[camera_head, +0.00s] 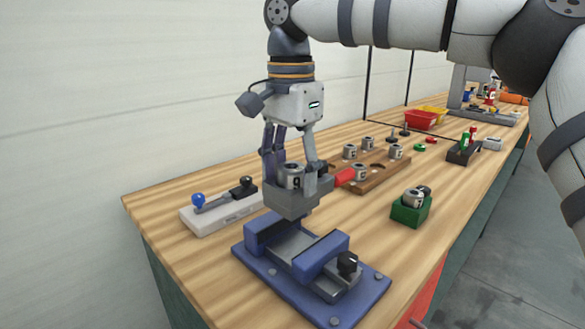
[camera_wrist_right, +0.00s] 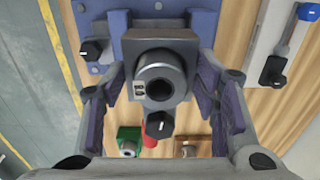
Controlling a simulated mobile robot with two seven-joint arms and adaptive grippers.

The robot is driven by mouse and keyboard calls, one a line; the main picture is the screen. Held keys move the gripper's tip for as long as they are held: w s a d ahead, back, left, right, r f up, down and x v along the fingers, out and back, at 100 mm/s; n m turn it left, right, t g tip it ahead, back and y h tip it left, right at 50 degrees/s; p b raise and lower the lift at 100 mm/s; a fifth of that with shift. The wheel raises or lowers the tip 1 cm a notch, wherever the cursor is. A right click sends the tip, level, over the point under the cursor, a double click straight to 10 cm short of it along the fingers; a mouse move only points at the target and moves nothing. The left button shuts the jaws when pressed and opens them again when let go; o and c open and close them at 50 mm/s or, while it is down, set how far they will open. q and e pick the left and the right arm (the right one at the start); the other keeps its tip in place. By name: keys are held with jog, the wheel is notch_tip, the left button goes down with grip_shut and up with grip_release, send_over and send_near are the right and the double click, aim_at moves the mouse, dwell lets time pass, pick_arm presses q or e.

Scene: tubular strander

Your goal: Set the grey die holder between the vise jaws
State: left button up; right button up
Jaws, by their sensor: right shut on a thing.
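The holder hides part of the vise jaws in the head view. Whether it touches them I cannot tell. My left gripper is not in view.
A pale fixture (camera_head: 225,213) with a blue knob lies left of the vise. A wooden rack (camera_head: 378,178) with several dies stands behind, and a green block (camera_head: 410,212) with a die is at the right. Red and yellow bins (camera_head: 421,120) are farther back.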

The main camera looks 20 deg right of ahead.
jog(key=shift+f, duration=4.2)
jog(key=o, duration=1.5)
jog(key=shift+o, duration=0.5)
jog(key=shift+f, duration=0.1)
jog(key=shift+f, duration=0.1)
notch_tip(320, 180, up, 12)
jog(key=shift+r, duration=0.1)
